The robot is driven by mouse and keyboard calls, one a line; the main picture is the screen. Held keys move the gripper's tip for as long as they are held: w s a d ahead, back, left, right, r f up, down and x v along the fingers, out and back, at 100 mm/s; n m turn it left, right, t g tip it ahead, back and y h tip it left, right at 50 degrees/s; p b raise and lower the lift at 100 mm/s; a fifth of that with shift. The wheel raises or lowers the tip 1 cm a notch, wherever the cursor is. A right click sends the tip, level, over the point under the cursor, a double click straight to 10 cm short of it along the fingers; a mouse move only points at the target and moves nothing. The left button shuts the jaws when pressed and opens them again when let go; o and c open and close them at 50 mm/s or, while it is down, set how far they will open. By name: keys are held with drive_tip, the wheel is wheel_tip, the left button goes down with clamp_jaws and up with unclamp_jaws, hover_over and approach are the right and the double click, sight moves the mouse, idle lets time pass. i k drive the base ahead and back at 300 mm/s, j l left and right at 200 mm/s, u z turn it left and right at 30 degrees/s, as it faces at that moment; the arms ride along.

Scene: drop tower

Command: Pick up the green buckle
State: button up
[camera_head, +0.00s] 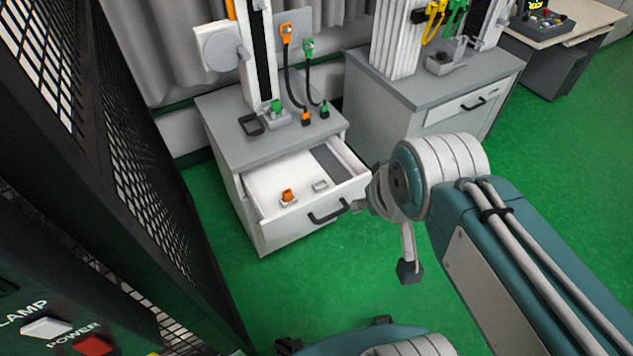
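Three green pieces show, and I cannot tell for certain which is the green buckle. A small green piece (276,105) is on the grey block at the foot of the tower on the near cabinet. A green plug (324,109) on a black cable is at the cabinet's right rear. A green connector (308,46) is higher on the wall. My gripper (384,238) is in front of the open drawer's right corner, its fingers spread and empty. One finger is near the drawer handle; the other hangs over the floor. The wrist hides part of it.
A second cabinet (445,98) stands behind right. A black mesh fence (130,150) bounds the left. Green floor is clear on the right.

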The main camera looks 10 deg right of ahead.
sight(276, 104)
drive_tip(key=i+l+u, duration=0.3)
drive_tip(key=i, duration=0.2)
drive_tip(key=i+l+u, duration=0.3)
drive_tip(key=i+l, duration=0.15)
